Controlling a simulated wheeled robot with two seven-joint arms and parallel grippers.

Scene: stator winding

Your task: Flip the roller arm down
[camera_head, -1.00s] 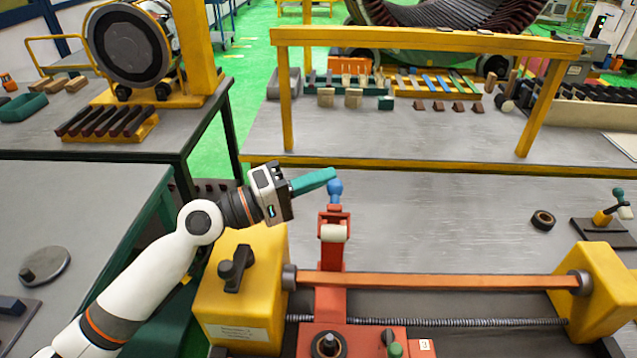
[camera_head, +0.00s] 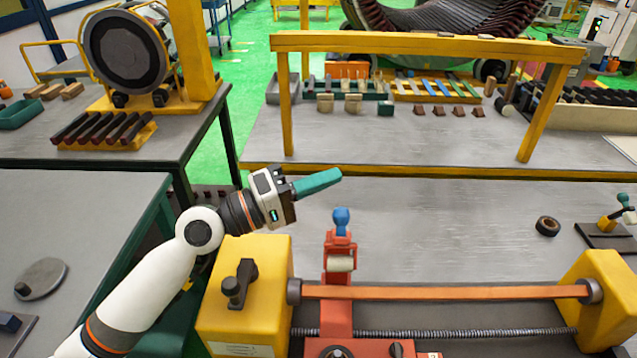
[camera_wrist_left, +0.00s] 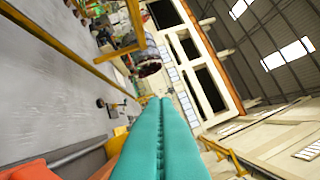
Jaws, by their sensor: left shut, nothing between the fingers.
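The red roller arm (camera_head: 341,246) stands on the red carriage (camera_head: 330,318) of the winding machine. It carries a white roller (camera_head: 340,264) and has a blue knob (camera_head: 341,218) at its upper end in the picture. How far it leans is hard to tell from this angle. My left gripper (camera_head: 340,173) is shut and empty, its teal fingers above and apart from the blue knob in the head view. The shut fingers also show in the left wrist view (camera_wrist_left: 160,105), where the roller arm cannot be made out. My right gripper is not in view.
An orange bar (camera_head: 440,292) runs across the machine between yellow end blocks (camera_head: 245,295). A yellow frame (camera_head: 430,43) stands on the bench behind. A dark ring (camera_head: 547,226) lies at the right. The grey tabletop behind the knob is mostly clear.

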